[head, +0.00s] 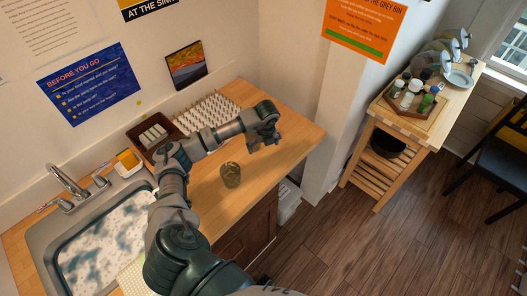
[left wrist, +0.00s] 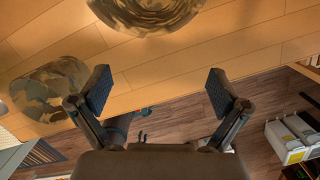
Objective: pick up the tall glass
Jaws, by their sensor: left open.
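A patterned, see-through glass (head: 230,175) stands on the wooden counter near its front edge. In the left wrist view, a brown-green patterned glass (left wrist: 50,92) shows at the left, partly behind a finger. A second patterned round vessel (left wrist: 146,12) is cut off by the top edge; I cannot tell which is the tall glass. My left gripper (head: 265,142) is over the counter, right of and beyond the glass. In the left wrist view its fingers (left wrist: 160,90) are spread, with only counter and floor showing between them. My right gripper is not in view.
A sink (head: 62,232) with foamy water is at the left. A white pegged rack (head: 207,112) and a dark tray (head: 150,140) stand along the wall. The counter to the gripper's right (head: 300,125) is clear. A wooden trolley (head: 425,125) with bottles stands beyond the floor gap.

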